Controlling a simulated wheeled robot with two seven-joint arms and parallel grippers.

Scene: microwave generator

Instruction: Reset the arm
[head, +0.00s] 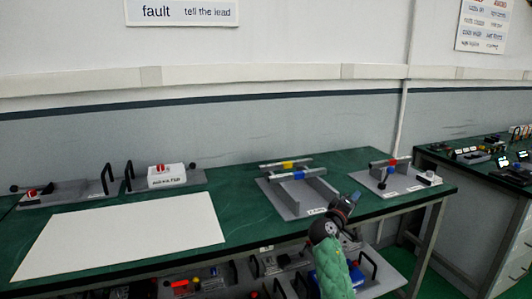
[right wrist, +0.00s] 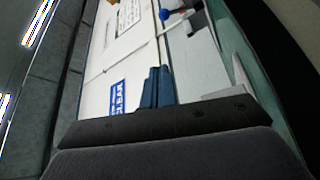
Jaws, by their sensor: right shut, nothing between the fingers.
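My right arm comes up from the bottom of the head view in a green quilted sleeve (head: 332,270). My right gripper (head: 349,202) is at its upper end, by the front edge of the green workbench (head: 240,222), in front of a grey fixture. In the right wrist view the fingers (right wrist: 157,87) are together with nothing between them. Whether the gripper touches the bench cannot be told. My left arm and gripper do not show.
A white sheet (head: 120,235) lies on the bench at left. Behind it are grey fixtures with black handles and a white box (head: 166,176). Grey fixtures (head: 294,198) and (head: 398,184) stand at right. A lower shelf holds parts; another bench (head: 450,165) is at far right.

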